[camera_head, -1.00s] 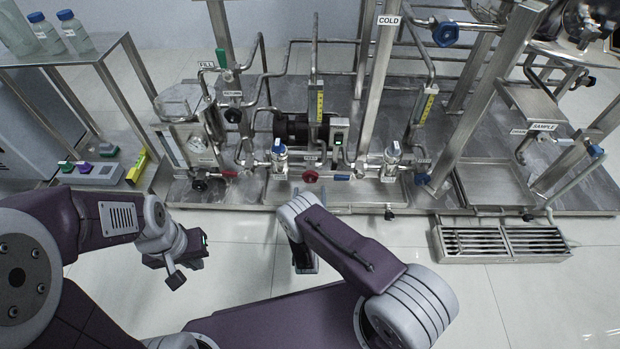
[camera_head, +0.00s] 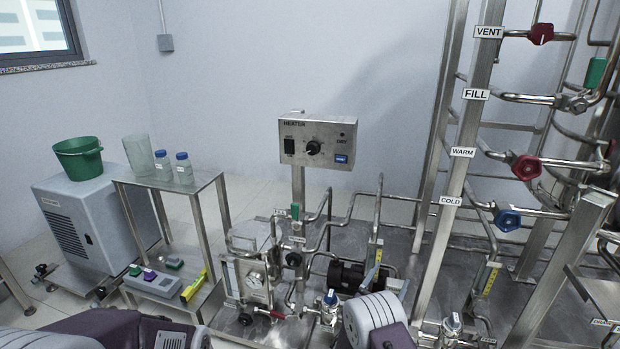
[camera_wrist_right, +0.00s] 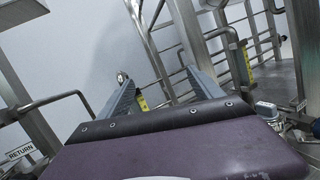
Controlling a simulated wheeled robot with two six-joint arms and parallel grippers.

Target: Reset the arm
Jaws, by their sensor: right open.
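My right arm (camera_head: 375,322) shows at the bottom centre of the head view as a grey ribbed joint with a dark purple link. The purple wrist body fills the lower part of that view. My left arm (camera_head: 110,328) shows only as purple and grey links at the bottom left of the head view. Its gripper is out of frame.
A steel skid with pipes, a heater box (camera_head: 318,140) and a pump (camera_head: 350,277) stands ahead. Red and blue valve handles (camera_head: 526,167) are at right. A steel side table (camera_head: 205,181) with bottles and a green bucket (camera_head: 78,158) are at left. Pipes surround the right gripper's view.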

